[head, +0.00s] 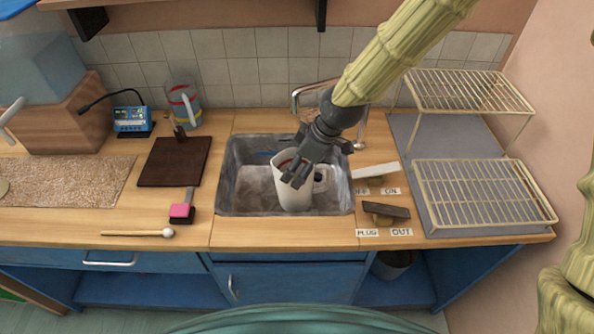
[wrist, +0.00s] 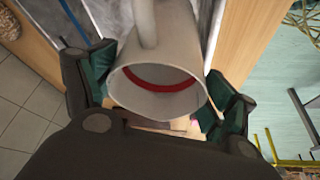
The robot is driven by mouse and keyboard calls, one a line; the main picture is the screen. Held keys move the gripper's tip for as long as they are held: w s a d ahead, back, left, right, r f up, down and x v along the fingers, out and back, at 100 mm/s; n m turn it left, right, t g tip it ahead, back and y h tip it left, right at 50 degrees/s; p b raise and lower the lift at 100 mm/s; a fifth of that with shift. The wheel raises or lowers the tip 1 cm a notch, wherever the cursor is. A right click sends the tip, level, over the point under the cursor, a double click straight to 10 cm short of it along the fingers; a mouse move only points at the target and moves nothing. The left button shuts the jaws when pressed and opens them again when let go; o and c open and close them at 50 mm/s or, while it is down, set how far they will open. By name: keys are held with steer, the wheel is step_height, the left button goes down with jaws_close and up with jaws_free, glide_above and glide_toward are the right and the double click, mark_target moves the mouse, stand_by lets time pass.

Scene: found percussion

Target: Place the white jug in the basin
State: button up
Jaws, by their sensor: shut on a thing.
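The white jug (head: 291,190) is upright inside the metal basin (head: 236,197), right of its middle, with its handle to the right. The wrist view looks into the jug's mouth; the white jug (wrist: 165,60) has a red band inside. My gripper (head: 296,176) reaches down from above and is shut on the jug near its rim. In the wrist view the fingers of my gripper (wrist: 158,95) lie on both sides of the jug. Whether the jug's base touches the basin floor I cannot tell.
A tap (head: 300,92) stands behind the basin. A white lever (head: 375,171) and a dark lever (head: 386,210) are right of it, beside a wire rack (head: 485,195).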

mark_target(299, 172)
steer(key=f+p, duration=0.1)
steer(key=f, duration=0.4)
steer(key=f+p, duration=0.1)
steer(key=f, duration=0.3)
steer(key=shift+w+f, duration=0.2)
steer(key=shift+f, duration=0.15)
steer(key=w+p, duration=0.1)
steer(key=w, duration=0.2)
steer(key=shift+w+r, duration=0.1)
steer(key=shift+w, duration=0.25)
steer(key=shift+w+p, duration=0.45)
steer(key=shift+w, duration=0.45)
steer(key=shift+w+f+p, duration=0.35)
steer(key=shift+w+p, duration=0.1)
steer(key=shift+w, duration=0.15)
steer(key=shift+w+f+p, duration=0.35)
steer(key=shift+w+p, duration=0.1)
steer(key=shift+w, duration=0.15)
steer(key=shift+f, duration=0.15)
steer(key=o, duration=1.3)
